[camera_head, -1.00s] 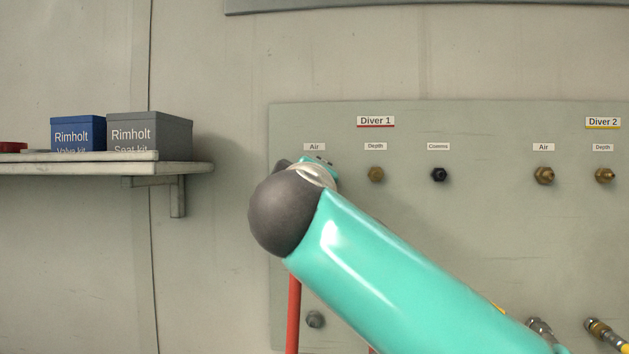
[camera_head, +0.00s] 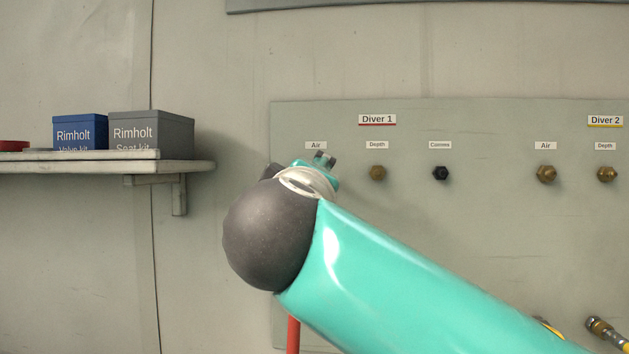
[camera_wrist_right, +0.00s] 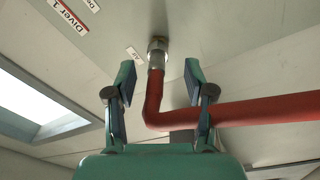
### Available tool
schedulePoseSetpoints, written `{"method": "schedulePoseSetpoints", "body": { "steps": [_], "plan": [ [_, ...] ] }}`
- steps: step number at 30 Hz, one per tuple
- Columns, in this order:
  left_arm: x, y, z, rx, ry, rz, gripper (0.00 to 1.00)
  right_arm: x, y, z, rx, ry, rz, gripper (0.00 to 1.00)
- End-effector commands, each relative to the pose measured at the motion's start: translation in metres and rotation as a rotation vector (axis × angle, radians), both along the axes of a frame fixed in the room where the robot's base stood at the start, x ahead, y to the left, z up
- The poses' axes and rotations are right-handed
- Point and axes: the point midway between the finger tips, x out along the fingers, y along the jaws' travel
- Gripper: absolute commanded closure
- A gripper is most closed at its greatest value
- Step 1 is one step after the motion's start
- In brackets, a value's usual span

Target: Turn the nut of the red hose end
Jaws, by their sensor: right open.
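In the right wrist view the red hose (camera_wrist_right: 153,95) ends in a silver metal nut (camera_wrist_right: 157,58) at a brass fitting on the panel. The hose drops from there and bends off to the right. My right gripper (camera_wrist_right: 159,78) is open. Its fingers stand apart on either side of the hose end, below the nut, with gaps visible on both sides. In the head view my right arm covers the Diver 1 Air fitting and the nut; only a short piece of the red hose (camera_head: 293,335) shows below it. My left gripper is not in view.
The grey-green panel (camera_head: 470,240) also has the Diver 1 Depth fitting (camera_head: 377,173), the black Comms fitting (camera_head: 441,173) and the Diver 2 Air fitting (camera_head: 546,174). A shelf (camera_head: 110,168) at left holds a blue box (camera_head: 80,132) and a grey box (camera_head: 152,132).

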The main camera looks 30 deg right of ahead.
Motion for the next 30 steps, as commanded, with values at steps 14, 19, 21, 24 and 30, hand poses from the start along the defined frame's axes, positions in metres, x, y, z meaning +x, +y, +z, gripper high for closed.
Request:
{"method": "schedulePoseSetpoints", "body": {
  "steps": [14, 19, 21, 24, 30],
  "plan": [
    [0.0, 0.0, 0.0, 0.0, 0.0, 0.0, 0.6, -0.052, 0.036, -0.007, -0.001, 0.002, 0.0, 0.46],
    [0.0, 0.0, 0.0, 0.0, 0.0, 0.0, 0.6, -0.053, 0.036, -0.007, -0.001, 0.002, -0.002, 0.46],
    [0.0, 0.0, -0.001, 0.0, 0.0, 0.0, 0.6, -0.053, 0.036, -0.007, -0.001, 0.003, -0.001, 0.46],
    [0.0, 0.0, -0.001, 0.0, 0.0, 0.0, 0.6, -0.052, 0.036, -0.007, -0.001, 0.003, -0.001, 0.46],
    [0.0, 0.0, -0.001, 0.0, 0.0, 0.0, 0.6, -0.048, 0.039, -0.012, -0.007, 0.016, 0.007, 0.46]
  ]
}}
